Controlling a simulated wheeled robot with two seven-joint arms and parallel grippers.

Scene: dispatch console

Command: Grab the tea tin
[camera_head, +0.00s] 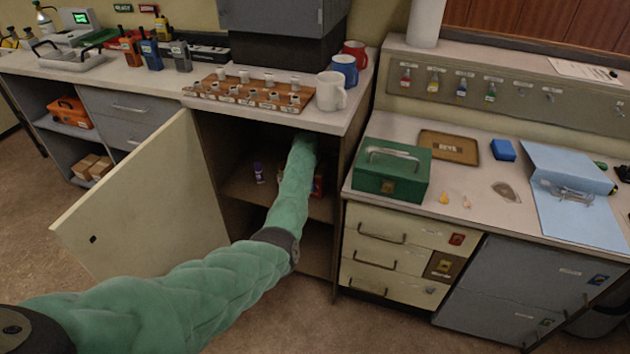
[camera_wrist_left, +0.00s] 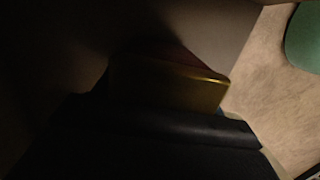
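My left arm (camera_head: 292,190) reaches into the open cabinet (camera_head: 232,165) under the counter. Its gripper is hidden in the head view. In the dark left wrist view, a box-like tin with a gold edge and a dark reddish top (camera_wrist_left: 190,80), probably the tea tin, sits right at my left gripper (camera_wrist_left: 165,130). The gripper shows only as a dark shape, and I cannot tell whether its fingers are closed on the tin. In the head view, a reddish item (camera_head: 318,186) shows on the shelf just right of my arm, partly hidden. My right gripper is out of view.
The cabinet door (camera_head: 145,205) stands swung open to the left. Above are a key-tag rack (camera_head: 250,95) and white, blue and red mugs (camera_head: 331,92). A green cash box (camera_head: 391,172) sits on the right-hand desk.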

